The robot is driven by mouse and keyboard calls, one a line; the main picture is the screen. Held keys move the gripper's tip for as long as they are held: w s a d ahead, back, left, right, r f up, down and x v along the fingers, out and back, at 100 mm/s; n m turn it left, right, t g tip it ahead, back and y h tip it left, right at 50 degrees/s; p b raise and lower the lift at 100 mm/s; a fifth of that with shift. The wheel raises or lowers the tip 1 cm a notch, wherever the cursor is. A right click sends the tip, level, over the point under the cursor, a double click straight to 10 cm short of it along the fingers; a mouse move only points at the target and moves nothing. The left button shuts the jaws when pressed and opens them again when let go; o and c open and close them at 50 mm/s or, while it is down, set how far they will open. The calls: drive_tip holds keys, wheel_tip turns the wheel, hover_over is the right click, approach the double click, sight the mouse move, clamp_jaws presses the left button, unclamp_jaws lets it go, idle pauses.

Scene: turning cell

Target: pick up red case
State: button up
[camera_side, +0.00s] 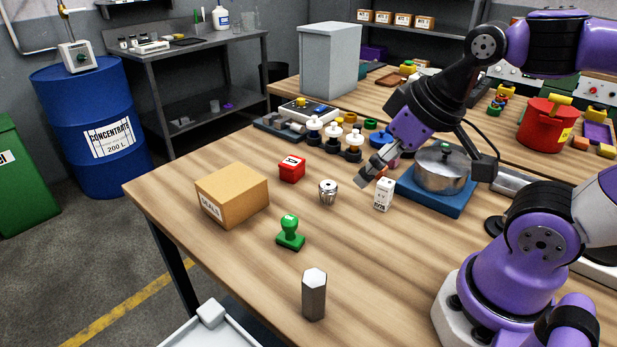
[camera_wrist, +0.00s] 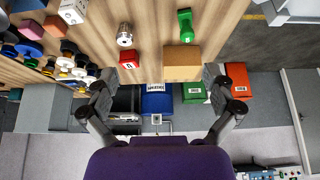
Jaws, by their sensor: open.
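The red case (camera_side: 291,169) is a small red box with a white label, standing on the wooden table left of my gripper in the side view. In the wrist view the red case (camera_wrist: 129,60) shows beyond the fingertips, left of the middle. My gripper (camera_side: 372,175) is angled down over the table near a small white box, apart from the red case. In the wrist view my gripper (camera_wrist: 158,80) has its fingers spread wide with nothing held between them.
A cardboard box (camera_side: 232,195) stands left of the red case. A metal collet (camera_side: 328,192), a green stamp (camera_side: 290,233) and a white box (camera_side: 383,194) are near it. A blue scale (camera_side: 435,196) bears a metal pot.

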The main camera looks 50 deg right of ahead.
drive_tip(key=n+g, duration=0.1)
drive_tip(key=n, duration=0.1)
hover_over(294, 162)
drive_tip(key=s, duration=0.4)
wheel_tip(294, 162, down, 7)
drive_tip(key=shift+y, duration=0.3)
drive_tip(key=x, duration=0.5)
drive_tip(key=shift+d+f, duration=0.1)
drive_tip(key=shift+d, duration=0.2)
drive_tip(key=x, duration=0.5)
drive_tip(key=shift+w+f, duration=0.25)
drive_tip(key=shift+w, duration=0.1)
drive_tip(key=c, duration=1.3)
